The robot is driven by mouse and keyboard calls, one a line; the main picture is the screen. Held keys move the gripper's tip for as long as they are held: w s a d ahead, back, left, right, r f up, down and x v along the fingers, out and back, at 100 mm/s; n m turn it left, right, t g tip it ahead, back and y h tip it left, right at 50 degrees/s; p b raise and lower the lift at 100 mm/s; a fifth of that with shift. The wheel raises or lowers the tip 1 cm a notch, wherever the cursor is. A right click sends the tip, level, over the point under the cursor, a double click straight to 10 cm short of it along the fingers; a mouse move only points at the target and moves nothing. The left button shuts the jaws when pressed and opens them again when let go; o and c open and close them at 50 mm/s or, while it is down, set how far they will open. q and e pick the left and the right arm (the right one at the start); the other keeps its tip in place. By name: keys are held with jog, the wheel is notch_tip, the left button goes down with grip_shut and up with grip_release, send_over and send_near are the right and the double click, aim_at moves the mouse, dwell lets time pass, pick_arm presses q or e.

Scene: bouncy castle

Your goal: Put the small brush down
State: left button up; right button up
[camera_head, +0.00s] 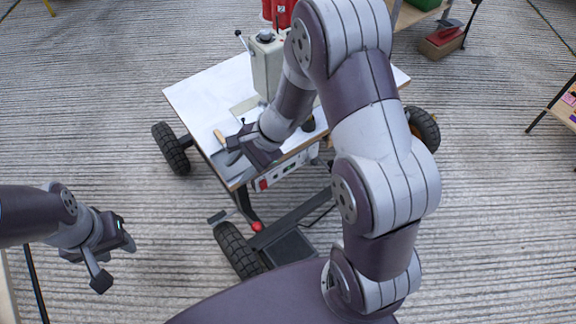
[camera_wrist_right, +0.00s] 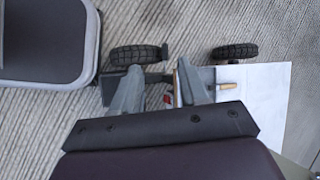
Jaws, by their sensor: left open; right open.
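The small brush shows as a light wooden handle (camera_head: 220,137) on the near left part of the white cart top (camera_head: 195,95). In the right wrist view the handle (camera_wrist_right: 228,86) lies just right of the right-hand finger, outside the jaws. Its bristles cannot be made out. My right gripper (camera_head: 240,152) is over the cart's near left corner, close beside the handle. In the wrist view its fingers (camera_wrist_right: 158,82) are spread with nothing held between them. My left gripper (camera_head: 117,262) is open and empty, low at the left, away from the cart.
A grey machine (camera_head: 266,65) stands on the cart, partly behind my right arm. A red container (camera_head: 280,12) is behind it. The cart has black wheels (camera_head: 171,148). The left part of the white top is bare.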

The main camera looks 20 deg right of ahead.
jog(key=s+d+r+n+h, duration=0.6)
jog(key=s+d+n, duration=0.2)
jog(key=n, duration=0.6)
jog(key=s, duration=0.2)
jog(key=shift+s+d+h, duration=0.2)
jog(key=shift+s+h, duration=0.1)
jog(key=shift+r, duration=0.15)
